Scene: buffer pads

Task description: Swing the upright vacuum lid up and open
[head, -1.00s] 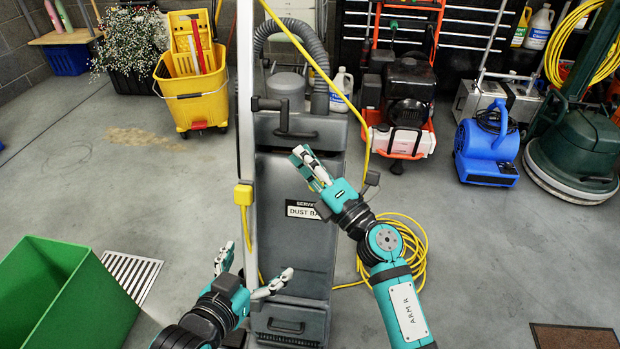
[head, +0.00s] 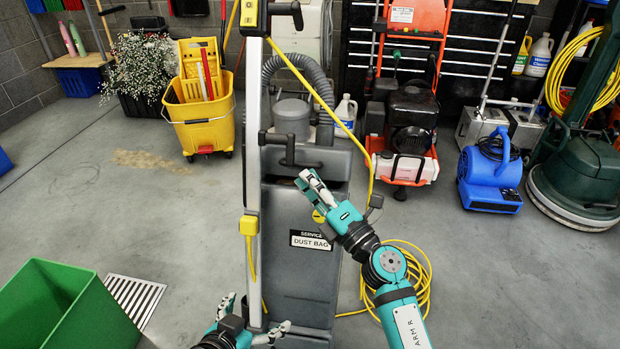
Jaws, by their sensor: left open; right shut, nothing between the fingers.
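The grey upright vacuum (head: 300,275) stands in the middle of the head view, with a "SERVICE DUST BAG" label on its front. Its dark lid (head: 335,162) is at the top of the body, with a black bar handle (head: 290,158) on it. A dark gap shows under the lid's front edge; I cannot tell how far it is raised. My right gripper (head: 306,178) is shut and empty, its fingertips by this edge; contact is unclear. My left gripper (head: 258,312) is open and empty, low at the vacuum's left side and partly cut off by the frame.
A yellow cord (head: 415,262) lies coiled on the floor right of the vacuum. A green bin (head: 60,305) and a floor grate (head: 135,298) are at lower left. A yellow mop bucket (head: 200,122) and a blue blower (head: 490,172) stand behind.

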